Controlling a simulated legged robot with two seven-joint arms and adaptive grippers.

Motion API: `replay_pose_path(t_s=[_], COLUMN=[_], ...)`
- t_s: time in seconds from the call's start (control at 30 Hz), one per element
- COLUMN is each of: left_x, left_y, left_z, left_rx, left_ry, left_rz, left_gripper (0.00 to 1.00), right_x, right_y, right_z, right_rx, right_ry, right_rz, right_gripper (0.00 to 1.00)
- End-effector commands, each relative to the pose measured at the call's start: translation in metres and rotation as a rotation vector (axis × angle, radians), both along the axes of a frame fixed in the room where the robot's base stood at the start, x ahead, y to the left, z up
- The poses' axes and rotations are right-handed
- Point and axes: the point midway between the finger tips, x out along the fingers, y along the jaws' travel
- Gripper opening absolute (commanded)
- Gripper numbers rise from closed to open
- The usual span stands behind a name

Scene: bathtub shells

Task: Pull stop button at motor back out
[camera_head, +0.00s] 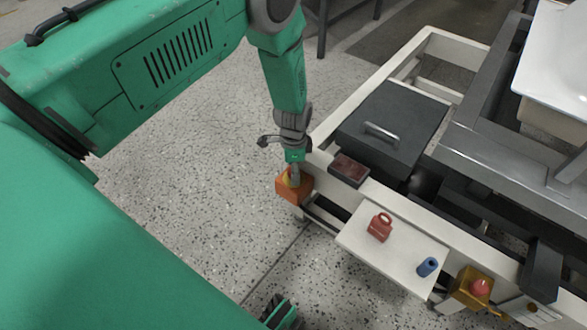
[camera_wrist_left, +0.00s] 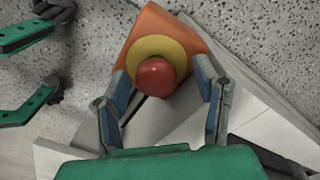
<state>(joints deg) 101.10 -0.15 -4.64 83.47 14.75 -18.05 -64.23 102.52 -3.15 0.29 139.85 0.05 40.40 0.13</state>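A stop button with a round red head and a yellow ring sits on an orange box (camera_head: 294,189) at the left corner of the white frame. In the left wrist view the red button head (camera_wrist_left: 156,77) faces me. My left gripper (camera_head: 293,172) is right at this box and partly hides the button in the head view. In the left wrist view its two blue-padded fingers (camera_wrist_left: 162,92) are spread, one on each side of the button, with visible gaps to the red head. I cannot tell whether the button is pressed in. My right gripper is not clearly seen.
A white shelf (camera_head: 372,258) carries a red padlock-like piece (camera_head: 379,229) and a blue cylinder (camera_head: 427,267). Another red button on a yellow box (camera_head: 473,287) is at lower right. A dark handled box (camera_head: 395,117) lies behind. Speckled floor (camera_head: 195,190) is open at left.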

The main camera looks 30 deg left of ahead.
Motion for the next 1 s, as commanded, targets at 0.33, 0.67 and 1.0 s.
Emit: replay_pose_path(t_s=[0.33,0.67,1.0], left_x=[0.001,0.003,0.001], left_y=[0.000,0.002,0.001], left_z=[0.001,0.011,0.008], left_rx=[-0.001,0.002,0.000], left_ry=[-0.003,-0.008,-0.004], left_rz=[0.000,0.000,0.000], left_gripper=[0.04,0.04,0.55], right_x=[0.000,0.000,0.000], right_y=[0.000,0.000,0.000], right_z=[0.000,0.008,0.007], right_rx=[0.000,0.000,0.000], right_ry=[0.000,0.000,0.000], right_rz=[0.000,0.000,0.000], right_gripper=[0.40,0.40,0.40])
